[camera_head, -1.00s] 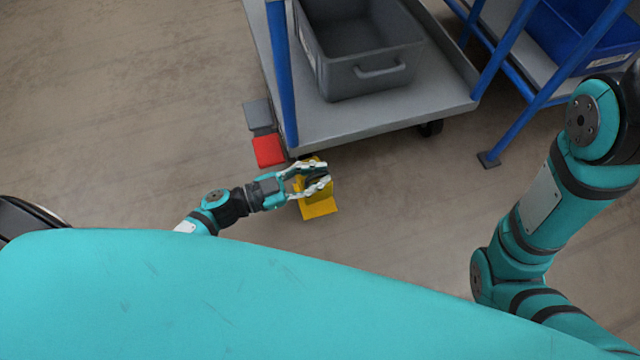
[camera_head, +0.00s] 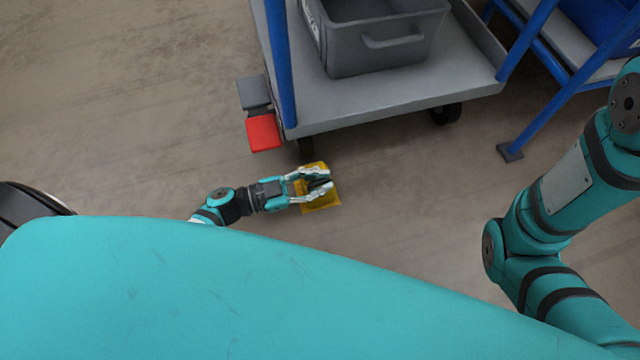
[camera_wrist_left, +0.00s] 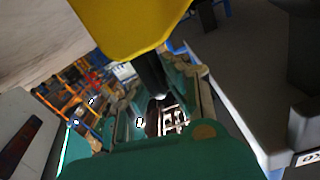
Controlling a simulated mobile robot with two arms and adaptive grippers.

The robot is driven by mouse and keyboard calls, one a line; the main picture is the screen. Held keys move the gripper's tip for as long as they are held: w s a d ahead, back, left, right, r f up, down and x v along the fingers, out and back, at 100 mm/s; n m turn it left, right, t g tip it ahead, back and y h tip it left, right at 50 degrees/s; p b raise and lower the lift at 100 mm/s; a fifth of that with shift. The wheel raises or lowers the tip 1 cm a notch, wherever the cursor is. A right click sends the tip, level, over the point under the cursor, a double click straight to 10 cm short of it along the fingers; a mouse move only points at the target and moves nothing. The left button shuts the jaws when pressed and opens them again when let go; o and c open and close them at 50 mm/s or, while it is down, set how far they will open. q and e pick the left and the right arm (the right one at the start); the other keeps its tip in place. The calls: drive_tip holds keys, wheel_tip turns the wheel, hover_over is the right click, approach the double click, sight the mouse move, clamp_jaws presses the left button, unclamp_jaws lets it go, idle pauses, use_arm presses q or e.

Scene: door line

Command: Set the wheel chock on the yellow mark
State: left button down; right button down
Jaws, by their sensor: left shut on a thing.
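My left gripper (camera_head: 322,184) is shut on the yellow wheel chock (camera_head: 313,167), low beside the near left corner of the cart. The fingers cover the middle of the chock. In the left wrist view the chock (camera_wrist_left: 130,25) fills the top, close to the camera. More yellow shows on the near side of the fingers; I cannot tell whether it is the chock or the yellow mark on the floor. Whether the chock touches the floor is also unclear. My right arm is at the right, its gripper out of the picture.
A grey cart (camera_head: 390,105) with blue posts carries a grey bin (camera_head: 385,40). A red pedal (camera_head: 263,132) and a grey pedal (camera_head: 254,93) stick out at its left edge. A blue rack (camera_head: 545,110) stands at the right. The floor at the left is clear.

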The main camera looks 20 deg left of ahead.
use_arm(q)
drive_tip(key=shift+r, duration=0.15)
drive_tip(key=c, duration=1.8)
unclamp_jaws()
drive_tip(key=o, duration=0.5)
drive_tip(key=shift+c, duration=0.2)
drive_tip(key=shift+a, duration=0.1)
drive_tip(key=p+v, duration=0.6)
drive_tip(key=v, duration=0.6)
